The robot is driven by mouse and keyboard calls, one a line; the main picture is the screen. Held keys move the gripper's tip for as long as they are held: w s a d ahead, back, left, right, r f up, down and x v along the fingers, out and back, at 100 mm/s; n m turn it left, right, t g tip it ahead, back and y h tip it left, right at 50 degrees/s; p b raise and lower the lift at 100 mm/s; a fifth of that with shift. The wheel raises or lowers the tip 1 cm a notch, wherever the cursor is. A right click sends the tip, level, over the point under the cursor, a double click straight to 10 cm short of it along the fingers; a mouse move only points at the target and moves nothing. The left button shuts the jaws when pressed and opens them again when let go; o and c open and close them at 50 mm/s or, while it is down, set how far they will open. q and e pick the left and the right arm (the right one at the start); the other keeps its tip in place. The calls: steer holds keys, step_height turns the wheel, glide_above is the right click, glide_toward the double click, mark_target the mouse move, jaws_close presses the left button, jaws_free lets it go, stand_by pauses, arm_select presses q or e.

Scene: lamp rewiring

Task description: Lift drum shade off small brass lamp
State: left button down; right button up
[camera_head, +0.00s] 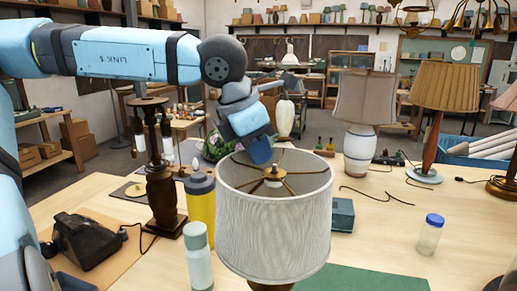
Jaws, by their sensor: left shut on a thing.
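The pale grey-white drum shade (275,230) stands upright in the front middle, with its open top and brass spider spokes (272,175) showing. A small part of the brass lamp (270,287) shows under its lower edge; the rest is hidden by the shade and the frame's bottom edge. I cannot tell whether the shade rests on the lamp or is raised. My left gripper (261,158) comes down from above to the shade's far rim and is shut on it; its fingertips are mostly hidden. My right gripper is not in view.
A yellow bottle (201,205) and a pale green-white bottle (198,258) stand close left of the shade. A teal box (342,214) is close on the right, with a clear jar (430,236) farther right. A green mat (360,280) lies in front. Other lamps stand behind.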

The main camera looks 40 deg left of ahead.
arm_select(q)
steer(key=shift+r, duration=0.15)
steer(key=shift+r+p, duration=0.65)
steer(key=shift+r, duration=0.65)
step_height(320, 180, up, 12)
steer(key=p, duration=0.6)
steer(key=shift+r, duration=0.25)
